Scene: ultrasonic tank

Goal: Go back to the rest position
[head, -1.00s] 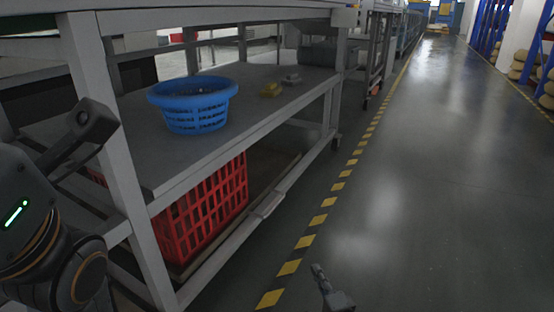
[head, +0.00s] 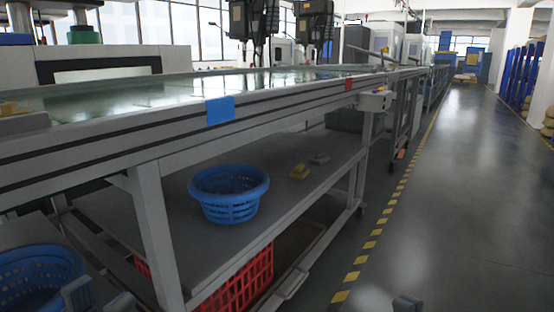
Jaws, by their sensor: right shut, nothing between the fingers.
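My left gripper (head: 99,299) is at the bottom left edge, with only its grey fingertips in view. They stand apart with a gap between them, next to the right side of a near blue basket (head: 38,272); I see nothing held between them. My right gripper (head: 406,304) shows only as a small dark tip at the bottom edge, over the floor beside the shelf unit. It is shut and empty. The rest of both arms is out of view.
A long workbench with a blue label (head: 220,109) runs away along the left. Its lower shelf (head: 295,205) holds another blue basket (head: 230,195) and small yellow and grey pieces. A red crate (head: 245,283) stands beneath. The aisle (head: 465,190) at right is clear.

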